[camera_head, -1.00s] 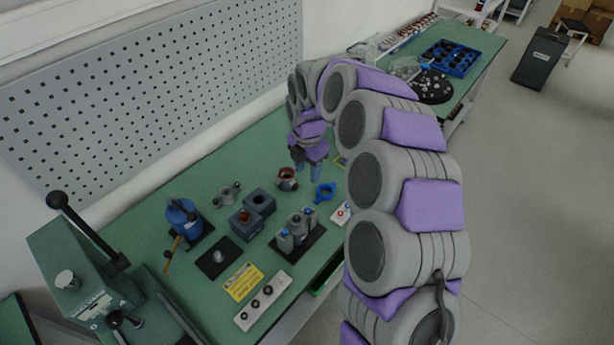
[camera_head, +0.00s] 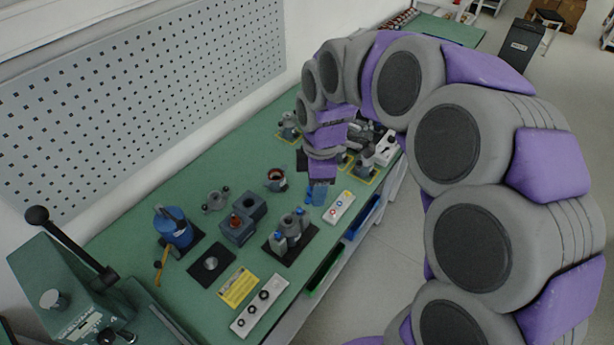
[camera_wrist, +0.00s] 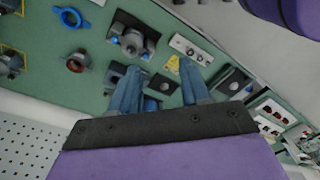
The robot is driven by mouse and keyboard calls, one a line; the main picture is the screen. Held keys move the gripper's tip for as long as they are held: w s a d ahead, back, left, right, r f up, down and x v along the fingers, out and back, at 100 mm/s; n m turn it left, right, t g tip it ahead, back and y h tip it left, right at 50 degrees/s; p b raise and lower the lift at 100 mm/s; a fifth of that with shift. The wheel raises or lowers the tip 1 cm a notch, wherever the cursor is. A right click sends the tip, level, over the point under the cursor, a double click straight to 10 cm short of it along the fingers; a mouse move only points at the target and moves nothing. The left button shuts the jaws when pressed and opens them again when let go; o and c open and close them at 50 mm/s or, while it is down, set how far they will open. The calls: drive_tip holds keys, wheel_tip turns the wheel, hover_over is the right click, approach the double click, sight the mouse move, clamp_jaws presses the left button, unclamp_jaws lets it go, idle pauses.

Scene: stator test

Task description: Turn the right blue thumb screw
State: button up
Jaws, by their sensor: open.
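A grey clamp fixture on a dark plate (camera_head: 289,255) stands on the green bench. It carries two blue thumb screws, a left one (camera_head: 279,239) and a right one (camera_head: 299,212). The fixture (camera_wrist: 133,40) also shows in the wrist view, ahead of the left fingertip, with a blue screw (camera_wrist: 114,40) on one side and another (camera_wrist: 147,56) on the other. My gripper (camera_head: 318,194) points down, to the right of the fixture and apart from it. Its blue fingers (camera_wrist: 158,72) are spread in the wrist view, with nothing held between them.
A blue ring (camera_wrist: 70,16) lies beside the fixture. A copper-wound stator (camera_head: 276,180), grey blocks (camera_head: 241,230), a blue pump-like part (camera_head: 174,230) and a button strip (camera_head: 259,305) stand nearby. A green lever press (camera_head: 70,285) stands at the left. A pegboard (camera_head: 150,100) backs the bench.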

drive_tip(key=shift+s+d+r+m, duration=0.2)
drive_tip(key=shift+s+d+m, duration=0.1)
drive_tip(key=shift+s+m, duration=0.45)
drive_tip(key=shift+s+d+r+m, duration=0.2)
drive_tip(key=shift+s+d+m, duration=0.2)
drive_tip(key=shift+s, duration=0.5)
drive_tip(key=shift+s+d+r+m, duration=0.25)
drive_tip(key=shift+s+m, duration=0.4)
drive_tip(key=shift+s, duration=0.2)
drive_tip(key=shift+w+f, duration=0.1)
drive_tip(key=shift+f, duration=0.05)
drive_tip(key=m+b, duration=0.5)
drive_tip(key=m, duration=1.2)
hover_over(299, 210)
wheel_tip(299, 210, down, 9)
drive_tip(key=shift+t, duration=0.3)
wheel_tip(299, 210, down, 17)
drive_tip(key=b, duration=0.3)
drive_tip(key=shift+c, duration=0.4)
clamp_jaws()
